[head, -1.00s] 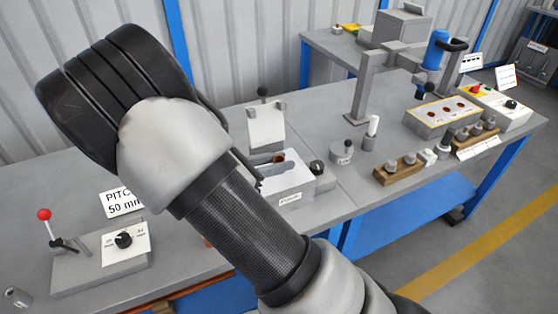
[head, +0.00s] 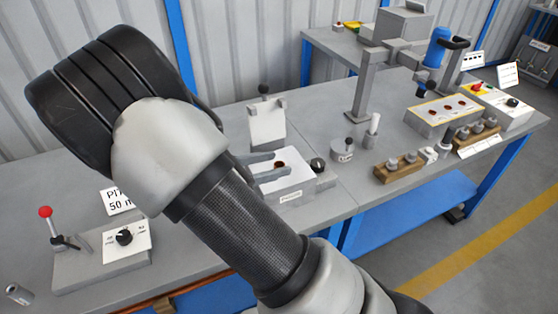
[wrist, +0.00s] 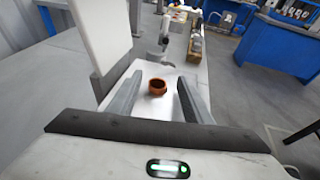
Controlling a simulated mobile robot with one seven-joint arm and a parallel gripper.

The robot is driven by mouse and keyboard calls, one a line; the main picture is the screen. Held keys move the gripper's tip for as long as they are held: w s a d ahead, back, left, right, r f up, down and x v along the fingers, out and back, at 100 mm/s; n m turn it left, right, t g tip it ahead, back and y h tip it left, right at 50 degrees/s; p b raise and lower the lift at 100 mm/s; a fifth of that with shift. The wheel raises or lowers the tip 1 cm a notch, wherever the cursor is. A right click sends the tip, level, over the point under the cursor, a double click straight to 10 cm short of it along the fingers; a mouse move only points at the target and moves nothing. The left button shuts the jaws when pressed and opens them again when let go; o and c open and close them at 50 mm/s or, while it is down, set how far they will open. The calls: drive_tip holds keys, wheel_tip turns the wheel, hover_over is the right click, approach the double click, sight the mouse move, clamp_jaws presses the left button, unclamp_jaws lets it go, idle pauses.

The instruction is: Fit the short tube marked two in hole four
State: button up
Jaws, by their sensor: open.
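A short, open brown ring-like tube (wrist: 157,87) stands on a white surface in the wrist view. It also shows as a small brown round with a dark middle in the head view (head: 279,164), on a white-topped box (head: 292,184). I cannot read a mark on it. My gripper (wrist: 159,79) is open, with one grey finger on each side of the tube in the picture and visible gaps to both. In the head view its two fingers reach right from behind my arm over the box. I cannot tell which hole is hole four.
An upright pale plate (head: 267,124) stands behind the box, close to my fingers. A black knob (head: 317,164) is on its right. A panel with brown-ringed holes (head: 440,116) and wooden racks with grey pegs (head: 398,174) stand farther right. A red-knobbed lever (head: 45,212) stands left.

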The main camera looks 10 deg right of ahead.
drive_tip(key=p+v, duration=0.2)
drive_tip(key=v, duration=1.3)
drive_tip(key=shift+d+r, duration=0.15)
drive_tip(key=shift+r, duration=0.05)
drive_tip(key=s+d+r+m+y, duration=1.4)
drive_tip(key=s+d+r+m, duration=0.1)
drive_tip(key=m, duration=0.7)
wheel_tip(320, 180, up, 17)
drive_tip(key=p, duration=1.6)
drive_tip(key=shift+s+d+p, duration=0.15)
drive_tip(key=shift+s+p, duration=0.15)
drive_tip(key=shift+p, duration=0.1)
